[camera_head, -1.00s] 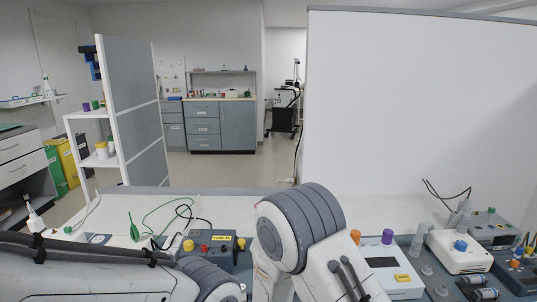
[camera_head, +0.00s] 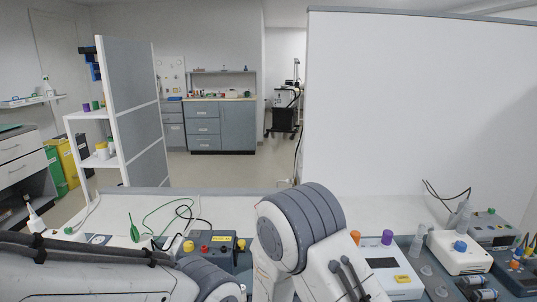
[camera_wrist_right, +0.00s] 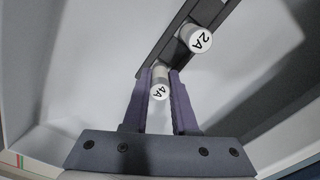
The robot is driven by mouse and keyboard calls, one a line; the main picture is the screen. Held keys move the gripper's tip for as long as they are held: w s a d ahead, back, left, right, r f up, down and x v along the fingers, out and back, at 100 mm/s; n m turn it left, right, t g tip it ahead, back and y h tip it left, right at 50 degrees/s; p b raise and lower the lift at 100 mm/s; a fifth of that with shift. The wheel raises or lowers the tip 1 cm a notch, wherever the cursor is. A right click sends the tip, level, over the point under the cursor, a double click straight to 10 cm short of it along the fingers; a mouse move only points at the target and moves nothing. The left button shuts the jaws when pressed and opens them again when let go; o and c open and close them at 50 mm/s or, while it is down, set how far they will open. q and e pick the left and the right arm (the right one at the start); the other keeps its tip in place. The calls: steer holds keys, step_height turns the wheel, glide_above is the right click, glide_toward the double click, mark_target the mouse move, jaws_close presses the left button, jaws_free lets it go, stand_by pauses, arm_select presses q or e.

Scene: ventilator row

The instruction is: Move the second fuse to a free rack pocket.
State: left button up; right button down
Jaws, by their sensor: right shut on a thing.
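In the right wrist view my right gripper (camera_wrist_right: 160,74) has its two purple fingers shut on a white fuse marked 4A (camera_wrist_right: 160,92). The fuse's round end faces the camera between the fingers. A second white fuse, marked 2A (camera_wrist_right: 201,39), sits at a dark bar-shaped rack (camera_wrist_right: 213,12), up and right of the fingers. The held fuse is at the near end of this rack; I cannot tell whether it is inside a pocket or just in front of it. The head view shows my arms, but neither gripper.
In the head view a blue-grey box with knobs (camera_head: 222,252) stands on the bench. A white device with a blue cap (camera_head: 460,252) and a white device with a screen (camera_head: 392,278) stand at the right. A tall white panel (camera_head: 415,110) rises behind the bench.

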steer(key=shift+r+p, duration=1.95)
steer(key=shift+r, duration=0.4)
steer(key=shift+d, duration=0.1)
